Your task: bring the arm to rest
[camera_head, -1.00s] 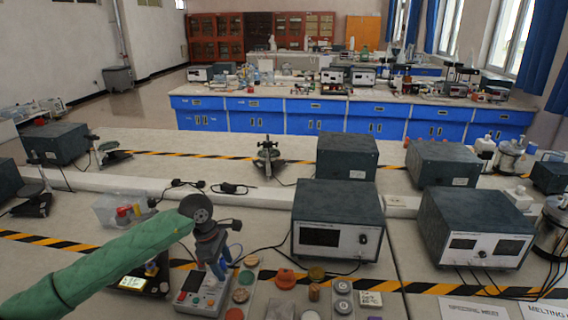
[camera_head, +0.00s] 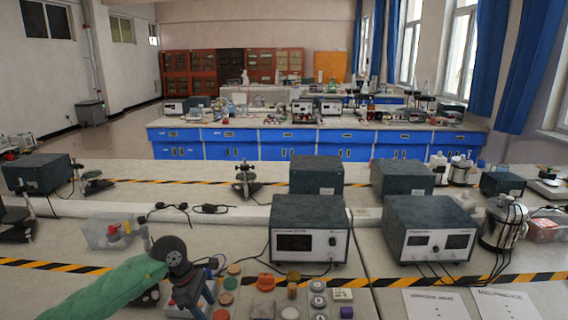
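My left arm, in a green sleeve (camera_head: 115,292), comes in from the lower left of the head view. It ends in a dark round joint (camera_head: 172,251) with my grey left gripper (camera_head: 190,292) pointing down below it. The gripper is over the front bench, among small items at its near edge. Its fingertips are not clear, so I cannot tell whether it is open or holds something. My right arm and gripper are not in view.
Right of my gripper stand several small jars and lids (camera_head: 265,282). Behind are a meter box (camera_head: 308,230) and a second meter box (camera_head: 430,229). A clear plastic bin (camera_head: 108,232) is at left. Paper sheets (camera_head: 440,303) lie at the right front.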

